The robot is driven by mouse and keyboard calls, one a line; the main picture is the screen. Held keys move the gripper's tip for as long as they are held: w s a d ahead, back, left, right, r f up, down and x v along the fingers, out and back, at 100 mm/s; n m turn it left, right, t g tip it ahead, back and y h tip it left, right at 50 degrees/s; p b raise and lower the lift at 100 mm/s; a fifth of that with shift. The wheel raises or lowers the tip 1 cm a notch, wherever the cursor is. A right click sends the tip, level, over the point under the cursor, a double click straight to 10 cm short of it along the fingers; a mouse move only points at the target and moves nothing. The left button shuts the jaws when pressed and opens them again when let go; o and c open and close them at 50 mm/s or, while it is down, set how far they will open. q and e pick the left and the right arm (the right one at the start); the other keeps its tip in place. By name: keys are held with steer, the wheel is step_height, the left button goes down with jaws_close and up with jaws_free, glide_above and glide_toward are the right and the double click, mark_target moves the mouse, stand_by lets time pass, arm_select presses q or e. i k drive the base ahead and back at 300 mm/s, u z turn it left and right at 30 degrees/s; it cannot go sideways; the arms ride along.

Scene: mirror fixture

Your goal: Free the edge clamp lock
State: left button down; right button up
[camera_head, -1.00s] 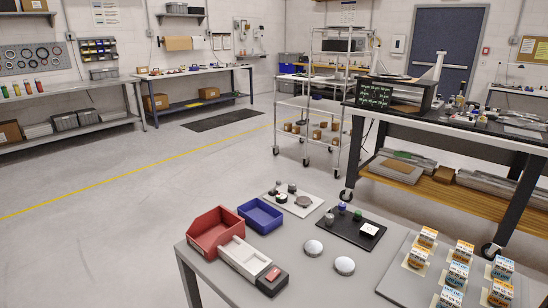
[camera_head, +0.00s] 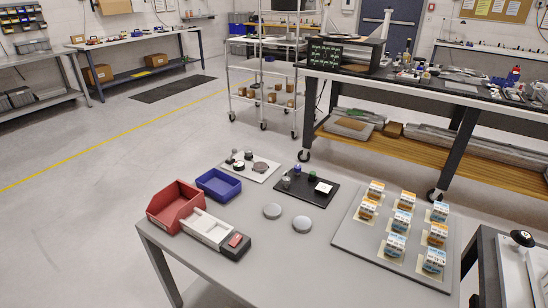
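No part that I can clearly identify as the edge clamp lock shows. At the right edge, a black round knob (camera_head: 522,238) with a pale top sits on a white plate (camera_head: 512,272); the frame cuts this plate off, and I cannot tell if the knob belongs to the clamp. On the grey table, a white plate (camera_head: 262,178) carries small round parts, and a black plate (camera_head: 322,203) carries small knobs and a white square. Neither of my grippers is in view.
The grey table (camera_head: 190,262) also holds a red bin (camera_head: 172,213), a blue bin (camera_head: 219,188), a white tray with a black end (camera_head: 207,229), two grey discs (camera_head: 302,222) and a board (camera_head: 350,240) with several small boxes. A workbench (camera_head: 460,95) stands behind.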

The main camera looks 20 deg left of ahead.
mark_target(234, 151)
steer(key=z, duration=3.1)
steer(key=k, duration=2.35)
steer(key=u, duration=2)
steer(key=i, duration=0.5)
steer(key=z, duration=0.05)
